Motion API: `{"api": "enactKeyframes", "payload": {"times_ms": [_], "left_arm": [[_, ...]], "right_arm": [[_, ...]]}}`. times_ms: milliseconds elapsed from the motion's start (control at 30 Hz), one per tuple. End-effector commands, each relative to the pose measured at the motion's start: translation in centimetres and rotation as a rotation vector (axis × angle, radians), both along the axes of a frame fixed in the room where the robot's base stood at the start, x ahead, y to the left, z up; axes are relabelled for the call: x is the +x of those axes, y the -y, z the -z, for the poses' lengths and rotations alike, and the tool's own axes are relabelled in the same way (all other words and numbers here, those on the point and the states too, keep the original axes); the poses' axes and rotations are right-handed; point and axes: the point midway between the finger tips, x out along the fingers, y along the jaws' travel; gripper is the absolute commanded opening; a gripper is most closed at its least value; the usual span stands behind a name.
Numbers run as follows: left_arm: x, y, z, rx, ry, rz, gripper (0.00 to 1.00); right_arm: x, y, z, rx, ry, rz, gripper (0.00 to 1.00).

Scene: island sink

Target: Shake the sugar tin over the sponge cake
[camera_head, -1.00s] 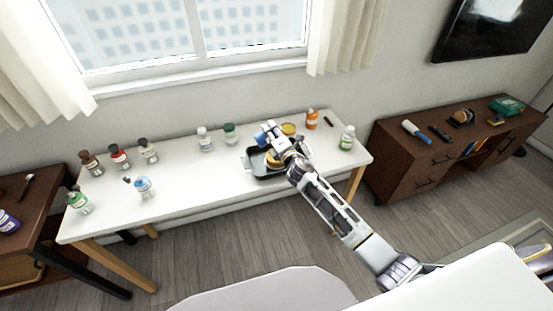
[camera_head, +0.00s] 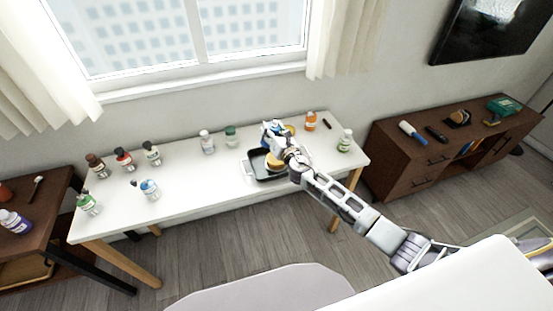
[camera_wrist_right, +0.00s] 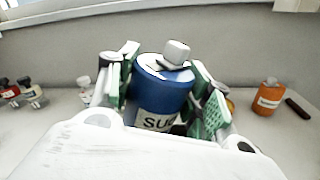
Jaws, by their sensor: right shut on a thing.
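The sugar tin (camera_wrist_right: 160,98) is a blue can with a white top and a label reading "SU", seen in the right wrist view between the finger pads. My right gripper (camera_wrist_right: 160,92) is shut on it. In the head view my right gripper (camera_head: 274,136) is above the far part of the dark tray, and the blue tin is mostly hidden by it. The sponge cake (camera_head: 273,162) is a tan round shape in the dark tray (camera_head: 262,177), partly covered by my gripper and wrist. My left gripper is not in view.
On the white table (camera_head: 200,184), an orange bottle (camera_head: 310,121), a green-labelled bottle (camera_head: 345,141) and a yellow-lidded item (camera_head: 289,128) stand near the tray. Several bottles stand at the left. The table's front middle is clear. A brown cabinet (camera_head: 415,178) stands at right.

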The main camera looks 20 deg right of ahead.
Motion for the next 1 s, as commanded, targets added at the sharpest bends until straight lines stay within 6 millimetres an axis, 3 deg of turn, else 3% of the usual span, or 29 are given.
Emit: {"api": "enactKeyframes", "payload": {"times_ms": [500, 1000], "left_arm": [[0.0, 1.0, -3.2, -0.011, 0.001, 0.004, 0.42], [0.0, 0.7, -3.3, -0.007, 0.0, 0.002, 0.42]], "right_arm": [[0.0, 0.0, -1.7, -0.322, 0.047, 0.001, 0.23], [0.0, 0.0, -1.5, -0.362, 0.053, 0.001, 0.23]]}}
